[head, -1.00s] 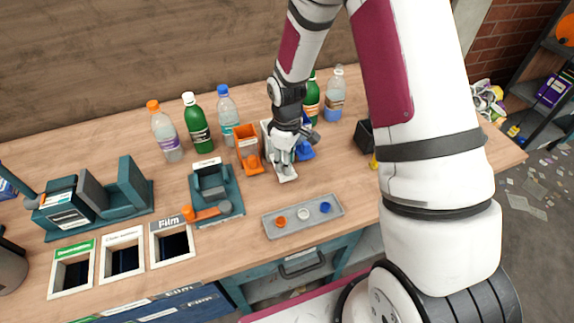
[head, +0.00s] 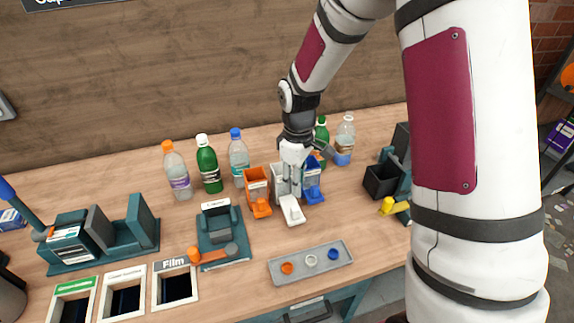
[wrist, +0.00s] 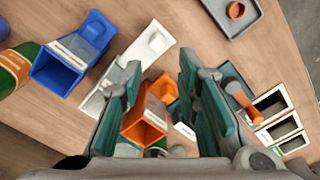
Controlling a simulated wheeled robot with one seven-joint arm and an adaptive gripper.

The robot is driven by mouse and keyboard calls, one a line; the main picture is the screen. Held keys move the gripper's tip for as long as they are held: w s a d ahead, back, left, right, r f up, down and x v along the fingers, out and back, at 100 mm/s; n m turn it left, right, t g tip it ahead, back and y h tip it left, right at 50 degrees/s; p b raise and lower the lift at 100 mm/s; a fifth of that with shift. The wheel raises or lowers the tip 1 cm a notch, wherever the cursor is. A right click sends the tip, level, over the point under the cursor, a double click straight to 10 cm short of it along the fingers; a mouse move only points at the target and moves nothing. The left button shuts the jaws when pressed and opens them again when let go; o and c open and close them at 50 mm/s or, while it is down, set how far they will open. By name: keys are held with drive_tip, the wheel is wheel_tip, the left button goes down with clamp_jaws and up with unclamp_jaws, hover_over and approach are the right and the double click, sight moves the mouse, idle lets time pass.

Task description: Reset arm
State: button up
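My gripper (head: 293,172) hangs over the white cap bin (head: 291,210), in the middle of the bin row. In the wrist view my gripper (wrist: 158,88) shows two teal-padded fingers spread apart with nothing held between them. The orange bin (head: 257,192) is left of the white one, and the blue bin (head: 313,183) is right of it. In the wrist view the orange bin (wrist: 146,118) shows between and below the fingers. The blue bin (wrist: 60,68) is at the left there. The fingers partly hide the white bin.
Several bottles, such as the green bottle (head: 208,165), stand behind the bins. A grey tray (head: 340,262) with three caps lies in front. A teal stand (head: 222,230), slots labelled Film (head: 175,288) and a black box (head: 382,180) surround them. Bare table lies right of the tray.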

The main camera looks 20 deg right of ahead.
drive_tip(key=s+r+m+t, duration=0.1)
drive_tip(key=s+r+m, duration=0.15)
drive_tip(key=r, duration=0.75)
drive_tip(key=s+r+m+t, duration=0.2)
drive_tip(key=s+r+m, duration=0.1)
drive_tip(key=s+r, duration=0.4)
drive_tip(key=s+r+m+t, duration=0.2)
drive_tip(key=s+r, duration=0.6)
drive_tip(key=s, duration=0.5)
drive_tip(key=shift+s+m+t, duration=0.15)
drive_tip(key=shift+m+t, duration=0.15)
drive_tip(key=shift+m, duration=0.45)
